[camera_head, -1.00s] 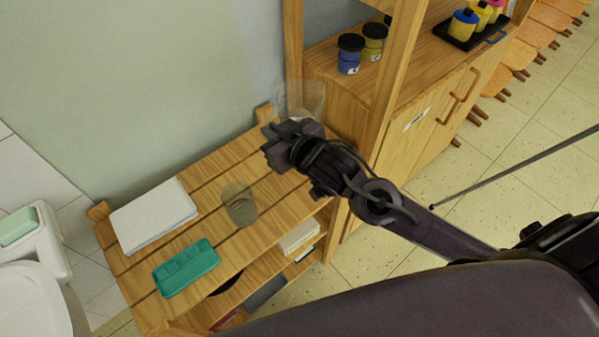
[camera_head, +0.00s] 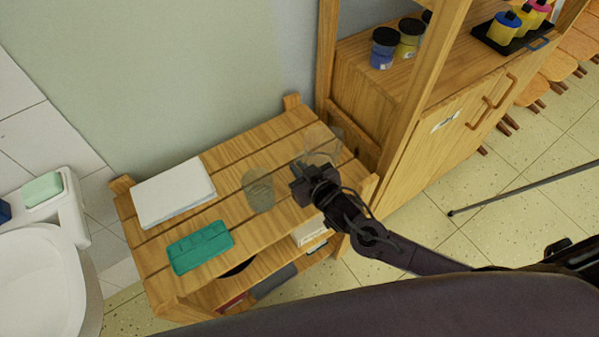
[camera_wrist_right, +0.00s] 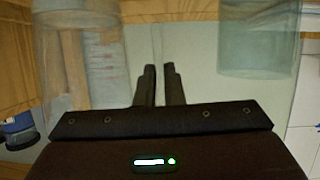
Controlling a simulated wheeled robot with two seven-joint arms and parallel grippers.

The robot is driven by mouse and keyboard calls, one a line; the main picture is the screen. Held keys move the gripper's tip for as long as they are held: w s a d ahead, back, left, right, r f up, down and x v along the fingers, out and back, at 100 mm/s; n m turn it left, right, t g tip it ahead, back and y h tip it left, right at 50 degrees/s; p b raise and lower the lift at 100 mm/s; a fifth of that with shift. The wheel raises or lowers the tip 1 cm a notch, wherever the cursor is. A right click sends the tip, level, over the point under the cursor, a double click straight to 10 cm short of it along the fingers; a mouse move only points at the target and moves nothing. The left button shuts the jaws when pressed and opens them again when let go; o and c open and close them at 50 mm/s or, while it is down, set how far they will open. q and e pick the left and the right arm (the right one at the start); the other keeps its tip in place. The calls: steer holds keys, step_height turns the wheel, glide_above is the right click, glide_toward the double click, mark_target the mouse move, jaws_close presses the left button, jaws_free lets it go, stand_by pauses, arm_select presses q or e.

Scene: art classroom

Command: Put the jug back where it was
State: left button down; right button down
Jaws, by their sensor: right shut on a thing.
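The clear jug (camera_head: 322,143) shows at the right end of the slatted wooden bench (camera_head: 225,160); I cannot tell whether its base touches the slats. My right gripper (camera_head: 300,180) is at its near left side. In the right wrist view, the jug (camera_wrist_right: 92,60), with faint scale marks, is left of the close-set fingers (camera_wrist_right: 160,72). The fingers are shut on the jug, seemingly at its clear handle, which is hard to make out. My left gripper is not in view.
A clear cup (camera_head: 258,190) stands just left of the right gripper. White paper (camera_head: 172,192) and a teal tray (camera_head: 200,247) lie farther left. A wooden cabinet (camera_head: 405,150) with paint jars (camera_head: 384,47) borders the bench's right end. A sink (camera_head: 35,290) is at left.

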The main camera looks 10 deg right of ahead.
steer(key=shift+f, duration=1.1)
steer(key=c, duration=2)
jaws_free()
steer(key=shift+f, duration=0.2)
steer(key=o, duration=0.5)
steer(key=shift+c, duration=0.2)
steer(key=shift+r, duration=0.25)
steer(key=v, duration=1.2)
steer(key=shift+a, duration=0.1)
